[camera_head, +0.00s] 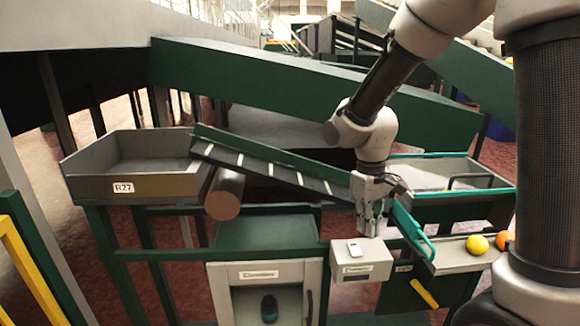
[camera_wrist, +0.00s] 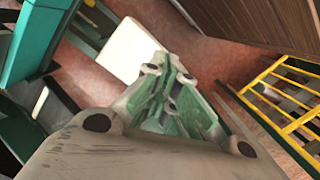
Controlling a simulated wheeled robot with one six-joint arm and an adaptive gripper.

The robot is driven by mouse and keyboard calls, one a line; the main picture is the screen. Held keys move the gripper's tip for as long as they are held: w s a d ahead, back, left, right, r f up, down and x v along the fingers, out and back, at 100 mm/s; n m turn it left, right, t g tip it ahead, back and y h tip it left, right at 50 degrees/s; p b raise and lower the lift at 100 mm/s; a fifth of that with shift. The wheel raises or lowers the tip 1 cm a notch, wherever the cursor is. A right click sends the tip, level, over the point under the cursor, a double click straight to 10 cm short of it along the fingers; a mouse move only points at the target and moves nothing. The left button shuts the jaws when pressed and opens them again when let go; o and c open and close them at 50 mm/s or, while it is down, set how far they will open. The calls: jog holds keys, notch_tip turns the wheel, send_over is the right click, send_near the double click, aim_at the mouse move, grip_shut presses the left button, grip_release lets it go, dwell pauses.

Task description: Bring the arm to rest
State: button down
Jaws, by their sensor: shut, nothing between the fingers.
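My gripper (camera_head: 370,226) hangs from my arm, pointing down, in the right half of the head view. It is just above a small light grey box (camera_head: 361,262) and beside the green rail of the chute. Whether it touches the box is unclear. In the wrist view my gripper's fingers (camera_wrist: 178,85) are together, with nothing between them. My arm stays bent out over the sorting stand, its base column at the right of the head view.
A grey bin marked R27 (camera_head: 130,187) stands at the left, with a dark striped conveyor (camera_head: 265,168) sloping right from it. A yellow fruit (camera_head: 477,244) and an orange (camera_head: 504,239) lie on a shelf at right. A yellow ladder-like frame (camera_wrist: 285,100) shows in the wrist view.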

jog(key=s+d+r+m+t, duration=0.5)
jog(key=s+d+r, duration=0.8)
jog(key=s+r, duration=0.2)
jog(key=shift+s+d+r+t, duration=0.2)
jog(key=shift+d+r+t, duration=0.1)
jog(key=shift+r, duration=0.55)
jog(key=shift+a, duration=0.1)
